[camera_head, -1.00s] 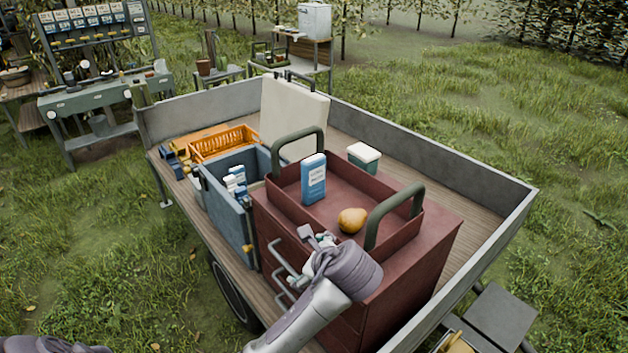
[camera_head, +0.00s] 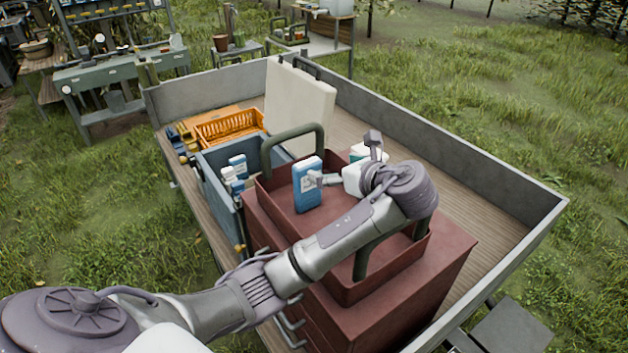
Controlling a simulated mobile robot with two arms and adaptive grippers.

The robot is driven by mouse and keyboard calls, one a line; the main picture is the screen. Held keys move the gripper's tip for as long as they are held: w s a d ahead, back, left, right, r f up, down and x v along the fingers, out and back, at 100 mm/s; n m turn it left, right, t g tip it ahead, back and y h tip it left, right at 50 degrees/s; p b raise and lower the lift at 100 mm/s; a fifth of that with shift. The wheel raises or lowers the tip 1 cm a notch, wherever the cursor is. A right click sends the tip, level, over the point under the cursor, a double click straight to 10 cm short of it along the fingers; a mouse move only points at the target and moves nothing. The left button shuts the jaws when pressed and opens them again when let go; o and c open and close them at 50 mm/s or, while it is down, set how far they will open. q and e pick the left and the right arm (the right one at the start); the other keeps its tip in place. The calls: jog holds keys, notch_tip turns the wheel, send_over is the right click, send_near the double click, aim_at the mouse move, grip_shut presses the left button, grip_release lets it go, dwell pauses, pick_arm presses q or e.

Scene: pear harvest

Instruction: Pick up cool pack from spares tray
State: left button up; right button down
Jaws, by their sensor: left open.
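The cool pack (camera_head: 307,190), a blue box with a white label, stands upright in the red spares tray (camera_head: 283,181), near its left end. My left gripper (camera_head: 346,162) is over the tray, to the right of the cool pack, with its jaws apart and nothing between them. One finger overlaps the cool pack's right edge in the picture; I cannot tell whether it touches. My left wrist and forearm hide the right part of the tray. My right gripper is not in view.
The tray with green handles sits on a red drawer cabinet (camera_head: 436,285) in a trailer. The right trailer floor is clear.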

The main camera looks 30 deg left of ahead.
aim_at(309, 164)
pick_arm(q)
jog(key=x, duration=0.2)
jog(key=b+x, duration=0.1)
jog(key=x, duration=0.4)
jog(key=shift+a+f, duration=0.25)
jog(key=shift+f, duration=0.2)
jog(key=p+x, duration=0.1)
jog(key=x, duration=0.2)
jog(key=shift+w+f, duration=0.1)
jog(key=shift+w, duration=0.1)
jog(key=shift+w+a+f, duration=0.15)
jog(key=shift+a+f, duration=0.15)
jog(key=shift+a, duration=0.1)
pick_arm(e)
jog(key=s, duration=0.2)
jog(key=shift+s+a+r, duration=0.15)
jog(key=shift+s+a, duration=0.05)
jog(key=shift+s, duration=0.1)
pick_arm(q)
jog(key=shift+d, duration=0.1)
jog(key=shift+c, duration=0.3)
jog(key=shift+c, duration=1.3)
jog(key=shift+r, duration=0.1)
jog(key=c, duration=1.4)
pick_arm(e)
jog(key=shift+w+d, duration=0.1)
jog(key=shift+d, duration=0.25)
